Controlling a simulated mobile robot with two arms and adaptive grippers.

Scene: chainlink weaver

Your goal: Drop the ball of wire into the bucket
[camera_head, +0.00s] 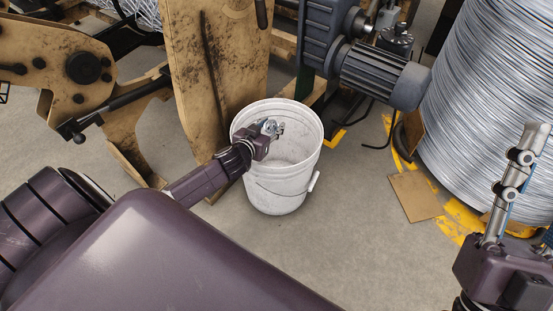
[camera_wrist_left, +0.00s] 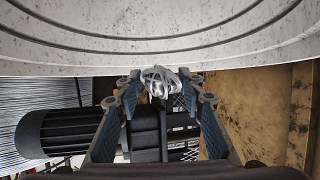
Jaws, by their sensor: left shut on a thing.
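The white bucket (camera_head: 285,195) stands upright on the concrete floor near the middle of the head view. My left gripper (camera_head: 274,129) reaches over its near left rim and is at the bucket's mouth. It is shut on the ball of wire (camera_head: 269,127), a small silvery tangle. In the left wrist view, the ball of wire (camera_wrist_left: 160,80) sits between the two fingertips, with the bucket's ribbed white wall (camera_wrist_left: 150,35) at the top. My right gripper (camera_head: 520,165) points up at the right edge, away from the bucket; its finger gap is unclear.
A worn yellow machine panel (camera_head: 215,70) stands behind the bucket at left. A grey motor (camera_head: 380,75) juts out behind it at right. A large wire coil (camera_head: 490,100) stands at far right, with cardboard (camera_head: 415,196) on the floor. Floor in front of the bucket is clear.

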